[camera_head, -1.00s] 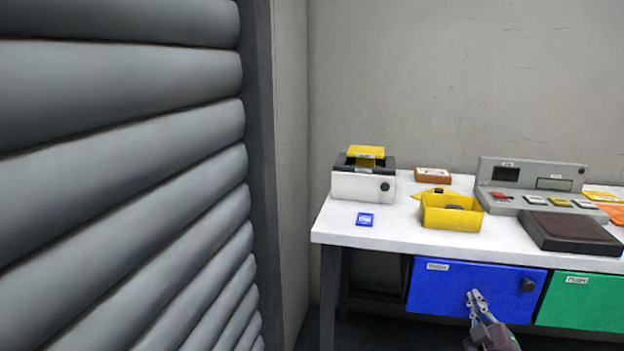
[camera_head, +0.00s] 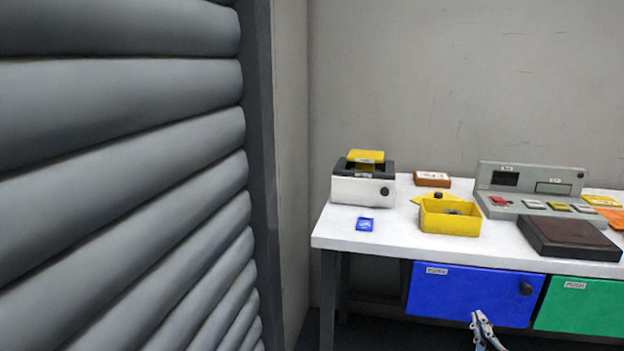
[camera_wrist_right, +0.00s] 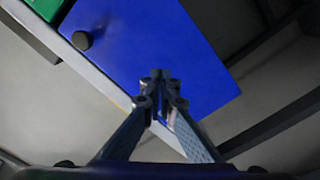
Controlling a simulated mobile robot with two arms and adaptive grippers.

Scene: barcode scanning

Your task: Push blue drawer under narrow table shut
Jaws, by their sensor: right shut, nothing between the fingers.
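The blue drawer (camera_head: 465,293) sits under the white narrow table (camera_head: 390,233), with a dark round knob and a PUSH label on its front. Its front looks about level with the green drawer front beside it. My right gripper (camera_head: 481,318) is low in front of the blue front, shut and empty. In the right wrist view the blue drawer (camera_wrist_right: 165,45) fills the upper middle, and the shut fingertips (camera_wrist_right: 160,92) overlap its edge; I cannot tell whether they touch it. My left gripper is not in view.
A green drawer (camera_head: 585,305) is to the right. A grey ribbed shutter (camera_head: 120,180) fills the left.

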